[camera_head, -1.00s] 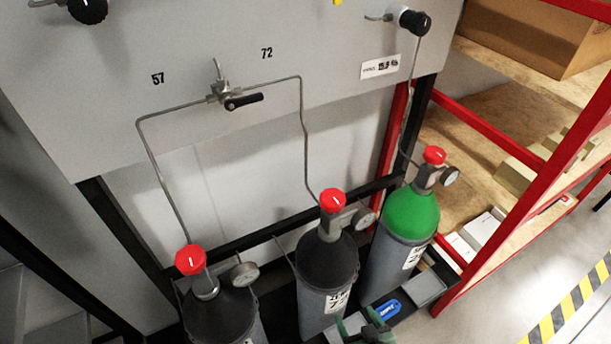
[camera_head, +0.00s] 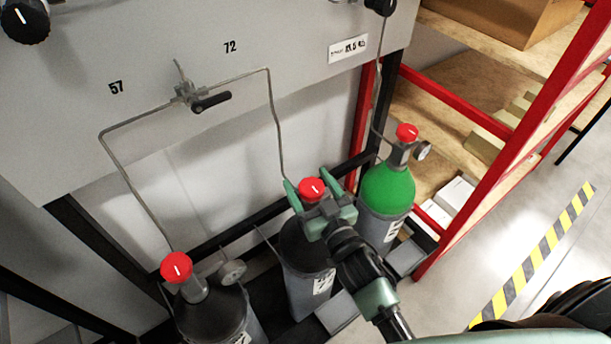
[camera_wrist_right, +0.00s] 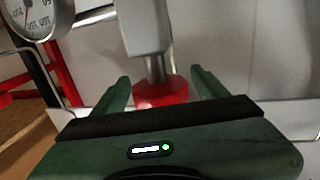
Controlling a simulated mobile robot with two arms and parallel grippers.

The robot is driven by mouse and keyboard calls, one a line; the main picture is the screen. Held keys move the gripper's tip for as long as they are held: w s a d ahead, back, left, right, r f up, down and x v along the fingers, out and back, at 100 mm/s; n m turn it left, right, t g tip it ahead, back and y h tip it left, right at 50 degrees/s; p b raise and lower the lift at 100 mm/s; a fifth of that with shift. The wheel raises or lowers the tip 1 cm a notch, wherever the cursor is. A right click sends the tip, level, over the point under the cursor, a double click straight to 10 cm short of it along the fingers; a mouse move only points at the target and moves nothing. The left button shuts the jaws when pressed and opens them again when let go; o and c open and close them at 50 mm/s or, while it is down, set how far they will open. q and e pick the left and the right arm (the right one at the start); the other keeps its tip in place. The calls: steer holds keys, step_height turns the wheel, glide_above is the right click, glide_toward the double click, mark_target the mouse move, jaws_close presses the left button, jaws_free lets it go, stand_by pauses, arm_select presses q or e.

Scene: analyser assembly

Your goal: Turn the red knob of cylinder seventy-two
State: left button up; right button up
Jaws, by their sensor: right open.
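The middle dark cylinder (camera_head: 303,284) stands below the "72" mark (camera_head: 230,46) on the panel, and its pipe runs up to that side of the valve. Its red knob (camera_head: 311,187) is on top. My right gripper (camera_head: 321,184) is open, with one green finger on each side of this knob. In the right wrist view the red knob (camera_wrist_right: 162,92) sits between the two spread fingers, with visible gaps on both sides; part of it is hidden behind the gripper body. My left gripper is not in view.
A dark cylinder with a red knob (camera_head: 176,267) stands at left, and a green-topped cylinder (camera_head: 387,190) at right. A gauge (camera_wrist_right: 36,14) is close to the gripper in the wrist view. A red-framed shelf (camera_head: 500,180) stands at right; striped floor tape (camera_head: 530,258) lies beyond.

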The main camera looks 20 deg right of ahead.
steer(key=shift+w+a, duration=0.15)
steer(key=shift+w, duration=0.45)
